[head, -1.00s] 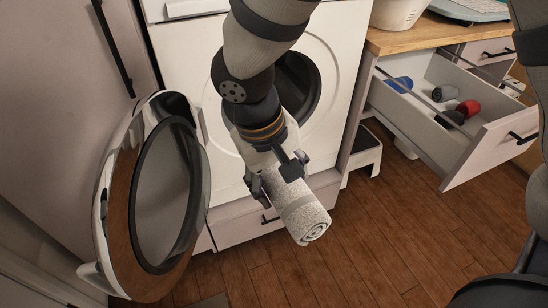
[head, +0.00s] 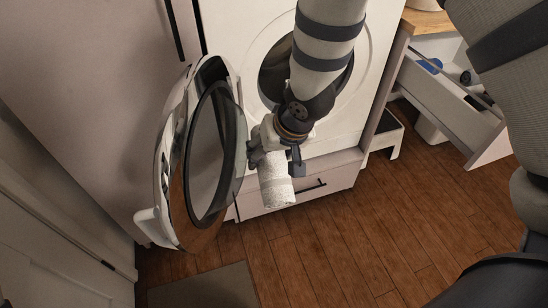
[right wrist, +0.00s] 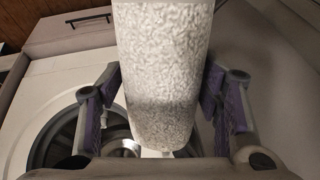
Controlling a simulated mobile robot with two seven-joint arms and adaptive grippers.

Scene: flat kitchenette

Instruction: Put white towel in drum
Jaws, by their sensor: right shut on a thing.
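The white towel (head: 276,187), a rolled cylinder, hangs from my right gripper (head: 276,160) in front of the washing machine (head: 345,125). The gripper is shut on the towel. In the right wrist view the towel (right wrist: 163,70) stands between the two purple-padded fingers. The drum opening (head: 274,75) is round and dark, behind and above the gripper; my right arm covers part of it. It also shows at the lower left of the right wrist view (right wrist: 58,142). The towel is outside the drum. My left gripper is not in view.
The round washer door (head: 165,165) stands open just left of the gripper. An open drawer (head: 445,105) with several rolled items is at the right, beside a white step stool (head: 388,138). A grey mat (head: 205,288) lies on the wooden floor.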

